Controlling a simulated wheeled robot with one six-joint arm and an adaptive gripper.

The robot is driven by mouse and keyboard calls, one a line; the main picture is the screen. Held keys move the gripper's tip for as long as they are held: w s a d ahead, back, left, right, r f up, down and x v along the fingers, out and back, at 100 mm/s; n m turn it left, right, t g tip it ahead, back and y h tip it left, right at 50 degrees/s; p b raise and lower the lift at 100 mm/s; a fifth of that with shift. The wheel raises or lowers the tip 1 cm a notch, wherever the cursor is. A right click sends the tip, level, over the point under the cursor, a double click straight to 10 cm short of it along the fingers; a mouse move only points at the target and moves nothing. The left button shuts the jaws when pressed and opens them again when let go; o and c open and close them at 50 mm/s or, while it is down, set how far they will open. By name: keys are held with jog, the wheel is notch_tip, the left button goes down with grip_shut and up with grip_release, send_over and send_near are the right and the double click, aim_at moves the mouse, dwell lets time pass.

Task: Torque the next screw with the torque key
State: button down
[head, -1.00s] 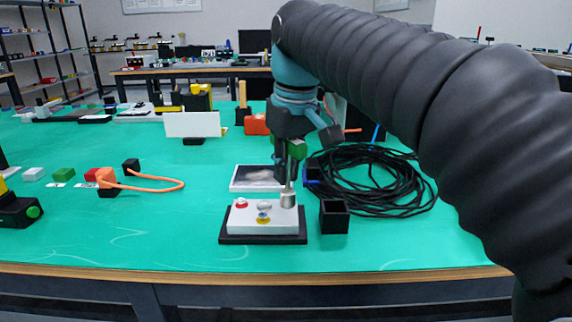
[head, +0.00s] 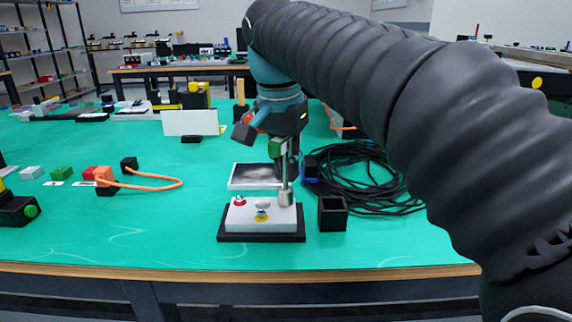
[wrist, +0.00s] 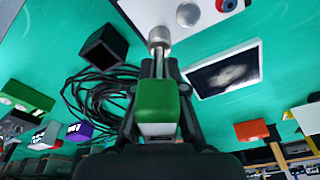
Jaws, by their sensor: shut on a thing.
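My gripper (head: 284,160) is shut on the torque key, which has a green handle and a metal shaft with a wide round socket end. The torque key (head: 285,190) points down in the head view, its socket over the right part of the white block. It also shows in the wrist view (wrist: 158,98). The white block (head: 252,224) sits on a black base (head: 262,238) and bears a red screw (head: 240,201), a silver one (head: 262,204) and a yellow one (head: 261,216). The socket hides what lies under it, so I cannot tell whether it touches a screw.
An open black box (head: 333,213) stands just right of the base. Coiled black cable (head: 375,180) lies behind it. A framed grey picture plate (head: 254,176) lies behind the block. An orange cable (head: 150,185) lies left.

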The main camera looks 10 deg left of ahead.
jog(key=m, duration=0.5)
jog(key=shift+m+g+h, duration=0.3)
jog(key=shift+h, duration=0.1)
jog(key=shift+r, duration=0.65)
jog(key=n, duration=0.5)
jog(key=shift+n+y, duration=0.3)
jog(key=shift+y, duration=0.1)
jog(key=n, duration=0.6)
jog(key=shift+a+y, duration=0.1)
jog(key=shift+y, duration=0.3)
jog(key=n, duration=0.5)
jog(key=shift+n+y, duration=0.3)
jog(key=shift+y, duration=0.1)
jog(key=n, duration=0.5)
jog(key=shift+a+n+g+y, duration=0.15)
jog(key=shift+n+g+y, duration=0.15)
jog(key=shift+n, duration=0.1)
jog(key=shift+f+b, duration=0.4)
jog(key=shift+f, duration=0.25)
